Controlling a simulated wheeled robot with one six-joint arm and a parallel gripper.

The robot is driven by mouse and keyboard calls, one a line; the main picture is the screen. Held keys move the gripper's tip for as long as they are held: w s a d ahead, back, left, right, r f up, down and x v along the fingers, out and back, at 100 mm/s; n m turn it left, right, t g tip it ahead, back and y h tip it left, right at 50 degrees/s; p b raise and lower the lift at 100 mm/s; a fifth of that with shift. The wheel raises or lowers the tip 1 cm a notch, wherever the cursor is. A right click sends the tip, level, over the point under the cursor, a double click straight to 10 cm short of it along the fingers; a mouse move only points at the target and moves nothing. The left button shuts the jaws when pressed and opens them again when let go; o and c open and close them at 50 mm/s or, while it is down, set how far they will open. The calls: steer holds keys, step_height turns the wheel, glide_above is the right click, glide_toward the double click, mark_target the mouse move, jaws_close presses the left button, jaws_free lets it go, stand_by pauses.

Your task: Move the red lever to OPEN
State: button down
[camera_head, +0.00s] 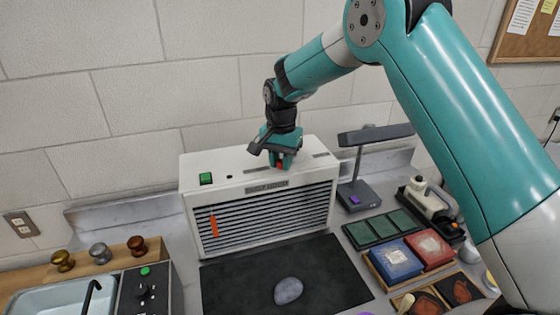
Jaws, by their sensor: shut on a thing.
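A white cabinet (222,178) with a dark slatted front stands against the wall, and a label plate (267,187) sits on its front edge. My gripper (280,161) reaches down to the right part of its top face. It is shut on the red lever (279,166), and only a small red part shows between and below the fingers. The lever's base and exact tilt are hidden by my gripper. Two small label plates lie on the top, one left and one right of my gripper; their words are too small to read.
A green button (206,178) is on the cabinet's top left. An orange strip (213,225) hangs on the slats. A grey stone (288,290) lies on the black mat (235,290) in front. A desk lamp (357,190) and several trays stand at the right.

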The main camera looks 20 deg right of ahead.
mark_target(322, 164)
steer(key=shift+s+d+n+b, duration=0.5)
steer(key=shift+d+n, duration=0.2)
steer(key=shift+n, duration=0.4)
steer(key=d+n, duration=0.3)
steer(key=n, duration=0.1)
steer(key=d+n+b, duration=0.1)
steer(key=d+n, duration=0.2)
steer(key=n, duration=0.1)
steer(key=d+n+b, duration=0.1)
steer(key=d+n, duration=0.2)
steer(key=n, duration=0.1)
steer(key=shift+w+d+n, duration=0.4)
steer(key=shift+d+n, duration=0.05)
steer(key=shift+n, duration=0.35)
steer(key=shift+w+d+n, duration=0.35)
steer(key=shift+d+n, duration=0.05)
steer(key=shift+n, duration=0.4)
steer(key=shift+r, duration=0.1)
steer(key=c, duration=0.9)
jaws_free()
